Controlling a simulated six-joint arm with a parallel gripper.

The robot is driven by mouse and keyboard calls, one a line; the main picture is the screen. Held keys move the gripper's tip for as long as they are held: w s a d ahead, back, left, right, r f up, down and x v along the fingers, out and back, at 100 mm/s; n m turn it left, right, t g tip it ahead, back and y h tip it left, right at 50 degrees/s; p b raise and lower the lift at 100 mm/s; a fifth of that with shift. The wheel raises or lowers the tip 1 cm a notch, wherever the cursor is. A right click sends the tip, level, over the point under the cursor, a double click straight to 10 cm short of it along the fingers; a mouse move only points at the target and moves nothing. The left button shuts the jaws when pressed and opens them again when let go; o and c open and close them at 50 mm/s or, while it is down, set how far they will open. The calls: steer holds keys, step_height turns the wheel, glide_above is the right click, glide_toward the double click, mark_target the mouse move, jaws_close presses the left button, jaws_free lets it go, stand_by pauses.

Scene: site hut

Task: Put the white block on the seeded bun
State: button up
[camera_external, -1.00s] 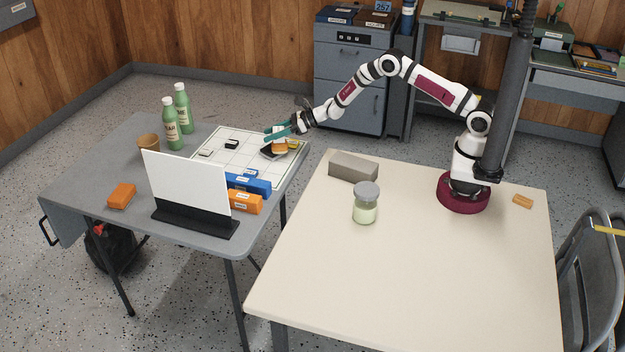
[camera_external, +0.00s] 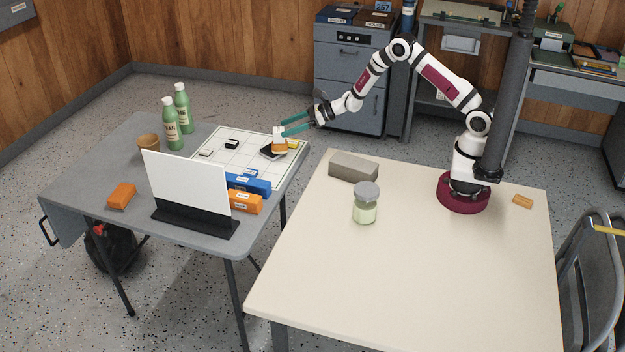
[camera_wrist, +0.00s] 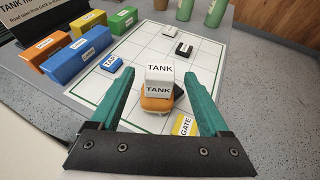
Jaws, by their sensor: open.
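The white block (camera_external: 278,132) stands on the orange-brown bun (camera_external: 279,149) on the white grid board. In the wrist view the white block (camera_wrist: 159,80), marked TANK, rests on top of the bun (camera_wrist: 156,104); seeds are too small to make out. My gripper (camera_external: 283,128) is open with its teal fingers near the block's height. In the wrist view my gripper (camera_wrist: 158,75) has one finger on each side of the block in the picture, with gaps on both sides and nothing held.
A dark flat piece (camera_external: 268,152) lies by the bun. A yellow block marked GATE (camera_wrist: 184,125) is close to the right finger. Blue (camera_external: 248,184) and orange (camera_external: 246,203) boxes edge the board (camera_external: 215,160). Two green bottles (camera_external: 171,130) stand behind left.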

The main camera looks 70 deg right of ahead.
steer(key=v, duration=0.6)
steer(key=s+a+r+n+g+y, duration=0.45)
steer(key=s+a+r+n, duration=0.45)
steer(key=a+r, duration=0.3)
steer(key=s+a+r+n+g, duration=0.2)
steer(key=s+a+n+g, duration=0.35)
steer(key=s, duration=0.55)
steer(key=s+d+f+n+g+h, duration=0.1)
steer(key=s+d+n+h, duration=0.1)
steer(key=s, duration=0.5)
steer(key=s+d+f+n+h, duration=0.1)
steer(key=s+d+n+h, duration=0.2)
steer(key=s+n, duration=0.2)
steer(key=s+d+f+n+g+h, duration=0.1)
steer(key=s+n, duration=0.3)
steer(key=s, duration=0.6)
steer(key=shift+d+g+h, duration=0.3)
steer(key=shift+d+h, duration=0.55)
